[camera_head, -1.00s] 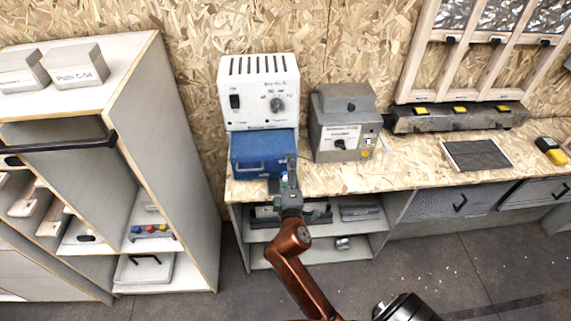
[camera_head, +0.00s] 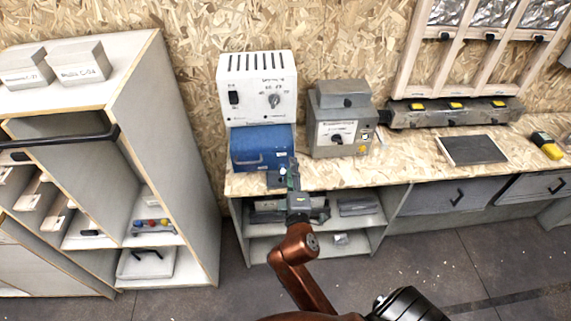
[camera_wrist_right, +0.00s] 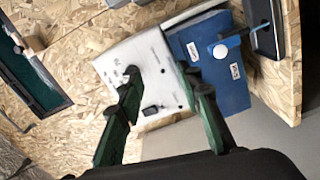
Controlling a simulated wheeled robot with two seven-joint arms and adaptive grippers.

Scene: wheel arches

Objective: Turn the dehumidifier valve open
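A white unit (camera_head: 259,83) with a round knob (camera_head: 274,100) and a black switch stands on a blue box (camera_head: 262,147). To its right, a grey unit (camera_head: 341,108) has a black knob (camera_head: 337,139) on a white label. The labels are too small to read, so I cannot tell which is the dehumidifier valve. My right gripper (camera_head: 283,178) is in front of the blue box, below both knobs. In the right wrist view my right gripper (camera_wrist_right: 163,80) is open and empty, its fingers apart before the white unit (camera_wrist_right: 143,70). My left gripper is not in view.
The wooden bench top (camera_head: 406,165) is partly clear around a dark flat panel (camera_head: 472,149). A yellow and black device (camera_head: 547,145) lies at far right. A tall shelf (camera_head: 180,165) stands left of the bench. Low shelves and drawers lie under the bench.

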